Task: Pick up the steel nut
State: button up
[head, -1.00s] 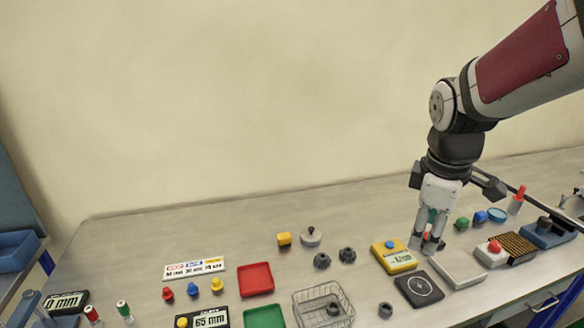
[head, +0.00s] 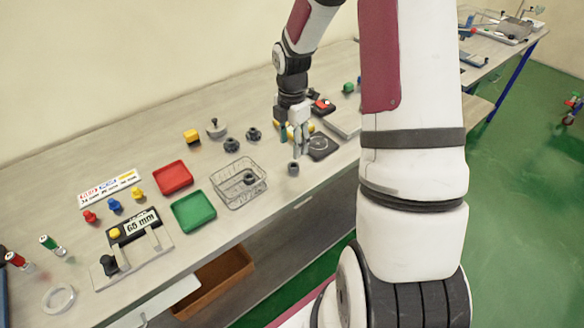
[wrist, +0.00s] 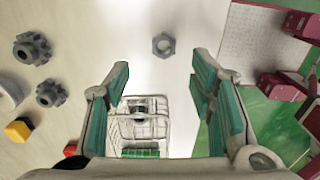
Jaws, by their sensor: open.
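The steel nut (head: 293,168) is a small grey nut lying on the bench near its front edge, right of the wire basket. In the wrist view the nut (wrist: 163,44) lies flat with its hole showing, ahead of and between the fingertip lines. My gripper (head: 300,150) is above the bench just behind the nut in the head view. In the wrist view its green-padded fingers (wrist: 160,72) are spread wide, with nothing between them, and apart from the nut.
A wire basket (head: 224,194) holding a dark part stands left of the nut. Two dark toothed parts (head: 231,145) (head: 253,134) stand behind. A dark square pad (head: 323,154) lies right of the gripper. Green (head: 194,212) and red (head: 173,178) trays are farther left.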

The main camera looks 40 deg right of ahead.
aim_at(293, 165)
jog(key=shift+s+d+f+p, duration=0.15)
jog(key=shift+f+p, duration=0.1)
jog(key=shift+f, duration=1.75)
jog(key=shift+s+a+f+p, duration=0.1)
jog(key=shift+f+p, duration=0.1)
jog(key=shift+f, duration=1.75)
grip_shut()
